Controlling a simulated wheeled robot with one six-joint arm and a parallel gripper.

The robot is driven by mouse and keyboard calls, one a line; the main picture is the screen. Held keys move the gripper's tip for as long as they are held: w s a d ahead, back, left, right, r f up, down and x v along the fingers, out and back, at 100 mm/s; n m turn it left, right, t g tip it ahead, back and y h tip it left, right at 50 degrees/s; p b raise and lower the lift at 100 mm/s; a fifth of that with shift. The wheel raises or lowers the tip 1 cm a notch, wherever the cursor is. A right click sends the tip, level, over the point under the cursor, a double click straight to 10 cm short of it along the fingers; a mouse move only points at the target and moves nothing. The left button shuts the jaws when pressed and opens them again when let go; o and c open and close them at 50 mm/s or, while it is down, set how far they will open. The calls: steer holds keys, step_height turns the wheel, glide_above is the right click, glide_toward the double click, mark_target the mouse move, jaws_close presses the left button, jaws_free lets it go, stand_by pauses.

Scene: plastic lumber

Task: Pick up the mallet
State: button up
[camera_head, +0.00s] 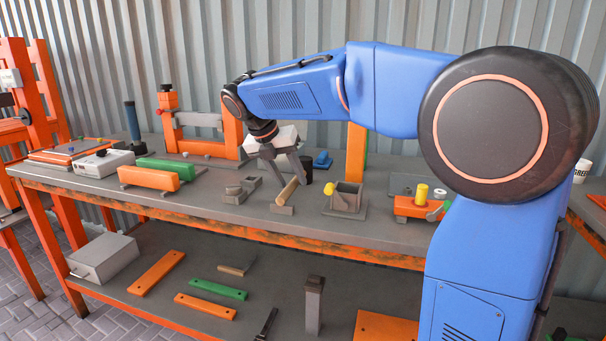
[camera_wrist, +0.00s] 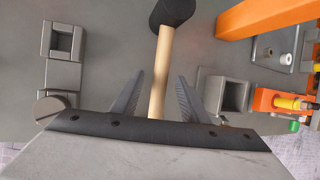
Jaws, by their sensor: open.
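The mallet has a black head (camera_wrist: 172,12) and a pale wooden handle (camera_wrist: 158,80). In the head view its handle (camera_head: 288,191) shows on the grey workbench top, with the dark head behind the fingers. My gripper (camera_wrist: 160,76) is open, and in the wrist view the handle runs between its two fingers, with a gap on each side. The near end of the handle is hidden by the gripper body. In the head view my gripper (camera_head: 291,180) is low over the bench at the handle. I cannot tell its exact height above the handle.
A grey square socket block (camera_head: 347,198) stands close right of the mallet, with an orange post (camera_head: 356,152) behind it. Grey blocks (camera_head: 240,190) lie to the left. An orange vise-like piece (camera_head: 420,206) with a yellow knob is farther right. A lower shelf holds loose boards.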

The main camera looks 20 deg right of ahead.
steer(key=shift+d+f, duration=0.2)
steer(key=shift+f, duration=0.15)
jaws_close()
steer(key=shift+w+r, duration=0.1)
steer(key=shift+r, duration=0.05)
